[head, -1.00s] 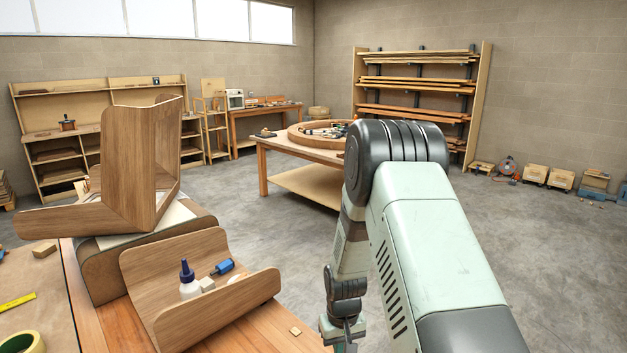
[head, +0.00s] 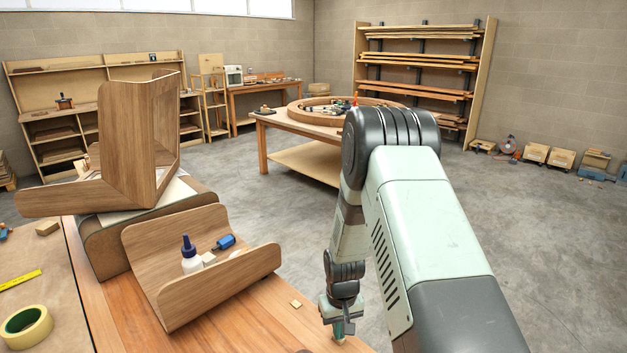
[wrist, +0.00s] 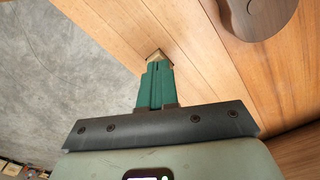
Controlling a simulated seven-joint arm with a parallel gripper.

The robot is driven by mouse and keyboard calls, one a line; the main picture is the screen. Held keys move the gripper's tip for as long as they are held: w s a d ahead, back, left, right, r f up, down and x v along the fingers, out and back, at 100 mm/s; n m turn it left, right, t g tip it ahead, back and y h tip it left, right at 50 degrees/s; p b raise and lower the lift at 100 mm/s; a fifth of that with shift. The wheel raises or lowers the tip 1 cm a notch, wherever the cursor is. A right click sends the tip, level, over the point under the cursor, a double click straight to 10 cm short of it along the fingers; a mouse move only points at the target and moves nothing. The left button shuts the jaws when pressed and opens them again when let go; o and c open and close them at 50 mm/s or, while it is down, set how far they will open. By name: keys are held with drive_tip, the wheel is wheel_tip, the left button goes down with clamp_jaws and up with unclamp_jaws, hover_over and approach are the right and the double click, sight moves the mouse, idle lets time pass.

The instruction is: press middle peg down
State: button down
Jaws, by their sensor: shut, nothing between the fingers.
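My gripper (head: 339,334) is over the front right edge of the wooden bench in the head view, partly hidden by its own wrist. In the wrist view its green fingers (wrist: 156,67) are shut together with nothing between them. A small light wooden piece (wrist: 158,55), seemingly a peg top, is right at the fingertips. I cannot tell whether they touch it. Another small square wooden piece (head: 296,303) sits on the bench to the left. I cannot tell from these views which one is the middle peg.
A curved wooden lamination (head: 215,286) stands left of my gripper, holding a glue bottle (head: 191,262) and a blue tool (head: 225,241). A large bent lamination (head: 128,150) rests on a form behind. A tape roll (head: 27,325) lies at far left. Floor is open to the right.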

drive_tip(key=shift+f, duration=0.75)
drive_tip(key=shift+r, duration=0.1)
drive_tip(key=shift+r, duration=3.95)
